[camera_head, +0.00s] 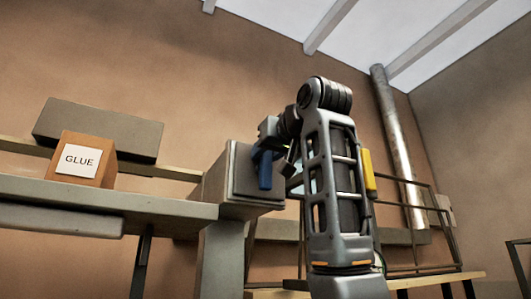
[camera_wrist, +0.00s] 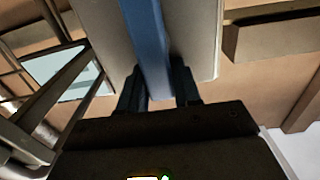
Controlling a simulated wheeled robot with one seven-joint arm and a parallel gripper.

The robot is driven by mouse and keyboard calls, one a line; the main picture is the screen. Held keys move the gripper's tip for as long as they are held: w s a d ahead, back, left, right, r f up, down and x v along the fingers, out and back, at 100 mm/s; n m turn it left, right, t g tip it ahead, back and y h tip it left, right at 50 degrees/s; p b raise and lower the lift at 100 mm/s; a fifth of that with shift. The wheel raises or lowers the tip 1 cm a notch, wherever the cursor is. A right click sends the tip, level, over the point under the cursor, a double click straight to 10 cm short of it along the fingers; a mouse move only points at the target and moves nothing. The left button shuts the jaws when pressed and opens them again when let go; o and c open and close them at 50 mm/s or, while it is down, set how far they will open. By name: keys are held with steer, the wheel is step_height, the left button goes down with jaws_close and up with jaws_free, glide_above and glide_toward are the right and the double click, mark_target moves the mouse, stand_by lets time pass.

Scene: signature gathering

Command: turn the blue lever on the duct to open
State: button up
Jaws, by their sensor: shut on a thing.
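The blue lever (camera_head: 265,169) is on the front face of a grey duct (camera_head: 243,176) at the end of the counter. In the head view it hangs down, nearly vertical. My gripper (camera_head: 277,148) is at the lever's upper part, partly hidden by my own arm. In the wrist view the blue lever (camera_wrist: 148,45) runs between the two dark fingers of my gripper (camera_wrist: 160,88), which are shut on it. The pale duct face (camera_wrist: 195,40) lies behind the lever.
A metal pipe (camera_head: 398,150) and railings (camera_head: 430,200) are at the right, behind my arm.

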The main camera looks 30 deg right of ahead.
steer(key=o, duration=1)
steer(key=shift+c, duration=0.2)
steer(key=s+b, duration=0.2)
steer(key=s, duration=0.5)
steer(key=shift+s+b, duration=0.3)
steer(key=shift+s, duration=0.1)
steer(key=shift+f, duration=0.1)
